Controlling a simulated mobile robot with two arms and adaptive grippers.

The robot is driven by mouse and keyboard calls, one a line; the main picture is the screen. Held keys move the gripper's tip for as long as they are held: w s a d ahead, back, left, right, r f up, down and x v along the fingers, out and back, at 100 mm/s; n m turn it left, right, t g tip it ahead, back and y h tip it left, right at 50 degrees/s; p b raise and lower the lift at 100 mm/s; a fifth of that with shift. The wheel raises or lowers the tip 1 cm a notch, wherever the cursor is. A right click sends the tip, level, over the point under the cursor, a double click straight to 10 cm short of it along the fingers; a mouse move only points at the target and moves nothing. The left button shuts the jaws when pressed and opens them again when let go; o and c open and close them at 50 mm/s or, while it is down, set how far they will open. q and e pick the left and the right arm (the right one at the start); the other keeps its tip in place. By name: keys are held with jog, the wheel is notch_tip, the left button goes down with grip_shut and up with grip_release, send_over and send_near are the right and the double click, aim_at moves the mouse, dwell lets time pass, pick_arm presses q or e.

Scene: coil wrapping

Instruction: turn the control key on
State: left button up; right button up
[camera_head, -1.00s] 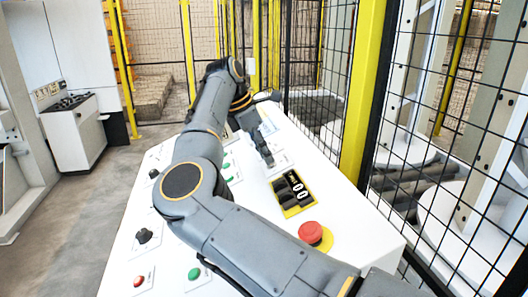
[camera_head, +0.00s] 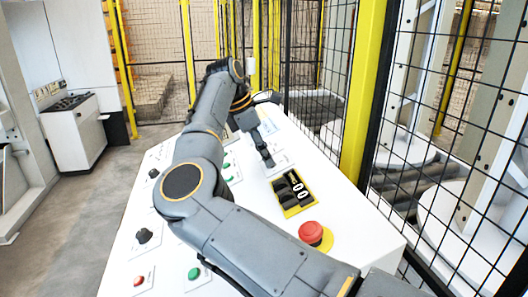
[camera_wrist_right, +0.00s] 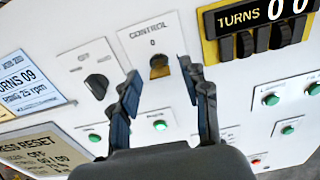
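The control key switch (camera_wrist_right: 159,66) shows in the right wrist view as a dark and brass-coloured part on a white plate marked "CONTROL" and "0". My right gripper (camera_wrist_right: 159,72) is open, with one finger on each side of the switch in that view. No contact between fingers and switch can be made out. In the head view, my right gripper (camera_head: 265,152) points down over the white panel (camera_head: 345,225), just beyond the turns counter, and hides the switch. My left gripper is not in view.
The black and yellow turns counter (camera_head: 292,192) reads 00, close beside the gripper. A red stop button (camera_head: 311,232), green buttons (camera_head: 194,273) and black knobs (camera_head: 144,236) stand up from the panel. A mesh fence (camera_head: 430,150) runs along the right side.

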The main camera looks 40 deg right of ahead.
jog(key=v, duration=1.2)
dwell(0.6)
